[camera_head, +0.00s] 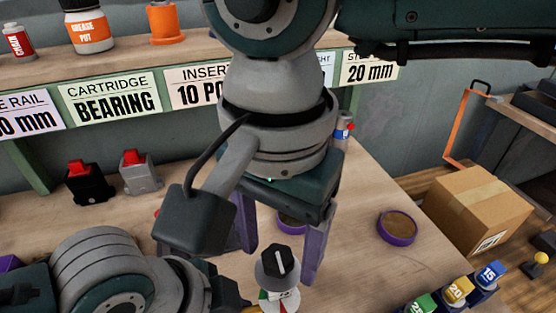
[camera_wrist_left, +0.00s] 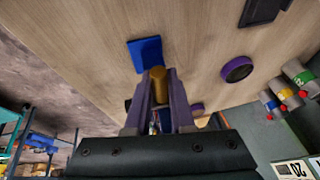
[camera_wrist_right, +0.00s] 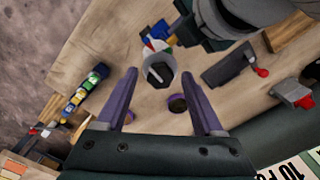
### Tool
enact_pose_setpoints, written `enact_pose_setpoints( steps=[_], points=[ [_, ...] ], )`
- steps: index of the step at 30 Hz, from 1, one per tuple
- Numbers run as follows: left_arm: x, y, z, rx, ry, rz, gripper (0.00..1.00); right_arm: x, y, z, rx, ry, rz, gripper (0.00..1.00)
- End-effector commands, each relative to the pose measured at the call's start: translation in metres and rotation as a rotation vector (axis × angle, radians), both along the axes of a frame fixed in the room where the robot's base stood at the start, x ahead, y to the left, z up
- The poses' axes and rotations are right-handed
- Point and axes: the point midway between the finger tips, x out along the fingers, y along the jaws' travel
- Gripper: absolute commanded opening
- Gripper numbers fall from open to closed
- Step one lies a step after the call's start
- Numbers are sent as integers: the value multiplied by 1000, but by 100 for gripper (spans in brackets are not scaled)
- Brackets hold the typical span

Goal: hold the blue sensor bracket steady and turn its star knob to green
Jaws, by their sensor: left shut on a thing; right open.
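The star knob (camera_head: 277,265), dark with a white pointer line, stands upright at the lower middle of the head view. Red, white and green markings show below it, partly cut off by the frame edge. My open right gripper (camera_head: 279,268) points down with its purple fingers on either side of the knob. The right wrist view shows the knob (camera_wrist_right: 158,72) between the fingertips, with gaps on both sides. My left gripper (camera_wrist_left: 158,78) is shut on a brass-coloured cylinder (camera_wrist_left: 158,73). The bracket's blue plate (camera_wrist_left: 145,54) lies just beyond it; how they join is hidden.
A purple-rimmed disc (camera_head: 397,227) lies right of the right gripper. Numbered coloured blocks (camera_head: 458,291) stand at the front right. A black block (camera_head: 88,184) and a grey block (camera_head: 139,174) with red tops stand left. A labelled shelf (camera_head: 110,96) runs behind.

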Motion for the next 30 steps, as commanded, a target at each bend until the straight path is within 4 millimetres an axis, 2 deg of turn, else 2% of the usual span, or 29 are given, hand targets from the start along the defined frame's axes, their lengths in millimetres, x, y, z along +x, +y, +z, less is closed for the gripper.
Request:
enact_pose_setpoints(
  steps=[5, 23, 30],
  points=[
    [0, 0, 0, 0, 0, 0, 0, 0, 0, 0, 0, 0, 0, 67],
    [0, 0, 0, 0, 0, 0, 0, 0, 0, 1, 0, 0, -1, 0],
    [0, 0, 0, 0, 0, 1, 0, 0, 0, 1, 0, 0, -2, 0]
  ],
)
